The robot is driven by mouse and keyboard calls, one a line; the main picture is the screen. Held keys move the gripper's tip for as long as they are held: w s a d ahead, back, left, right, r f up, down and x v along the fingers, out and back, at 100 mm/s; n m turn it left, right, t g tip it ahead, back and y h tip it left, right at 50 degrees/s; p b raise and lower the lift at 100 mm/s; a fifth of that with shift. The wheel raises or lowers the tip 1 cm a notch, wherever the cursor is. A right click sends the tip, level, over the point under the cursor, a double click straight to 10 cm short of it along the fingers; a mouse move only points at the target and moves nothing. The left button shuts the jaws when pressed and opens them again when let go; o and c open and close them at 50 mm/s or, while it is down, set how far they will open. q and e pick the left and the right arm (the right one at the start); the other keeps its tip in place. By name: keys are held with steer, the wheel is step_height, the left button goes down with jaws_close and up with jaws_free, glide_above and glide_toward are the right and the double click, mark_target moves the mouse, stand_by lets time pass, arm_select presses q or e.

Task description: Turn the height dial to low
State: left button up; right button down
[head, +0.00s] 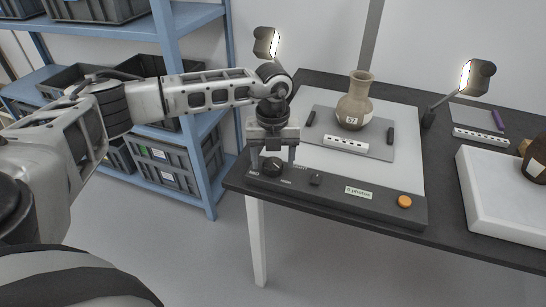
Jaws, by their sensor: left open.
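A dark panel (330,192) runs along the front edge of a white-topped station on the table. A round black dial (273,167) with a light pointer mark sits at the panel's left end. Its printed markings are too small to read. My left gripper (272,160) points down over the dial, with its open fingers on either side of it. I cannot tell whether the fingers touch the dial. A smaller black knob (316,180) is to its right, and an orange button (404,201) is at the panel's right end. My right gripper is not in view.
A tan vase (355,103) with a label stands on a grey plate behind the panel, beside a white scale bar (345,144). Two lamps stand at the back. A blue shelf (180,100) with grey crates stands left of the table.

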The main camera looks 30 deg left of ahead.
arm_select(q)
steer(key=c, duration=1)
steer(key=shift+o, duration=0.2)
